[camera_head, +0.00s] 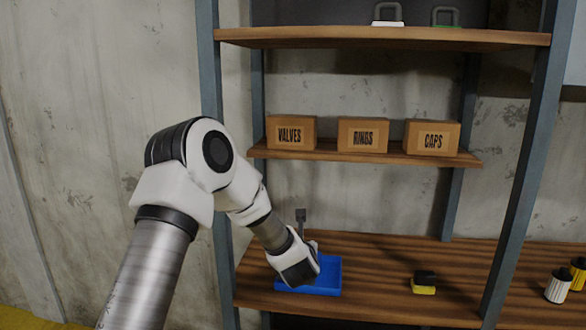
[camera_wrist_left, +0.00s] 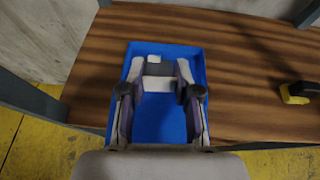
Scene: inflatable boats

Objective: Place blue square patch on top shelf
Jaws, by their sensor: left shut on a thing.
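A blue square tray-like piece (camera_head: 328,287) with a raised rim lies on the lower wooden shelf. It also shows in the left wrist view (camera_wrist_left: 158,125). My left gripper (camera_head: 306,274) reaches down over it from the left. In the left wrist view its fingers (camera_wrist_left: 161,72) are shut on a small grey-and-white piece (camera_wrist_left: 158,69) within the blue outline. I cannot tell a separate blue patch from the blue piece. The top shelf (camera_head: 400,38) is at the upper right of the head view. My right gripper is not in view.
The top shelf holds a white-based piece (camera_head: 387,22) and a green-based piece (camera_head: 445,24), both with grey loops. Boxes marked VALVES (camera_head: 291,132), RINGS (camera_head: 363,134) and CAPS (camera_head: 432,136) stand on the middle shelf. A yellow-and-black block (camera_head: 424,285) sits right of the blue piece.

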